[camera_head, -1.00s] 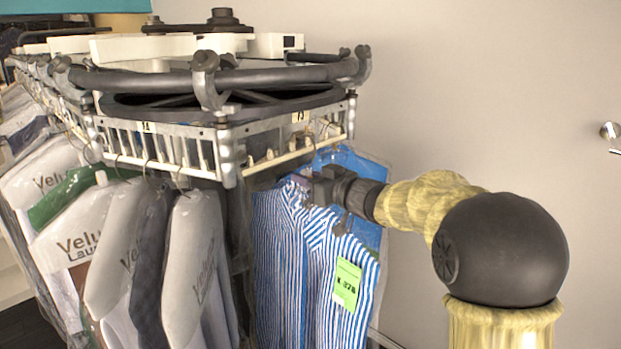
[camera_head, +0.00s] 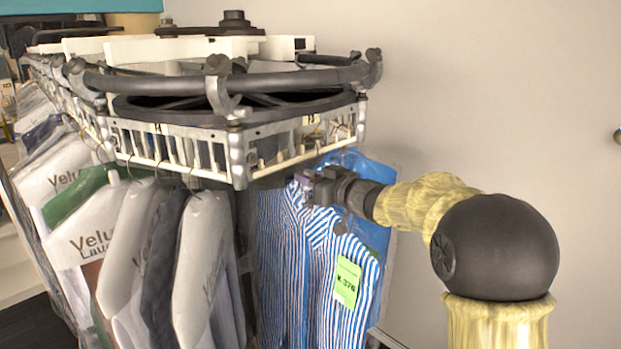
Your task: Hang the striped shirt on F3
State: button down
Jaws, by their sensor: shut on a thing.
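The blue-and-white striped shirt (camera_head: 300,262) hangs below the right-hand end of the rail, with a green tag (camera_head: 346,282) on its front. My gripper (camera_head: 318,186) is shut at the top of the shirt, by its collar, on what seems to be its hanger; the hanger itself is mostly hidden. The shirt hangs upright, just under the slotted rail section (camera_head: 305,140) at the right. A small label on that section is too blurred to read. I cannot tell whether the hanger's hook touches a slot.
Several bagged shirts (camera_head: 203,260) hang from the slotted rail (camera_head: 165,148) to the left. A blue garment (camera_head: 372,180) is right behind the striped shirt. The rail's metal corner post (camera_head: 238,160) stands close to the left. Free room lies to the right, before the wall.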

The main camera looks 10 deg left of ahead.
jog(key=shift+f+b, duration=0.95)
jog(key=shift+f, duration=0.35)
jog(key=c, duration=1.2)
grip_release()
jog(key=shift+d, duration=0.1)
jog(key=shift+s+d+f, duration=0.1)
jog(key=b+v, duration=0.6)
jog(key=v, duration=1.1)
jog(key=shift+o, duration=1)
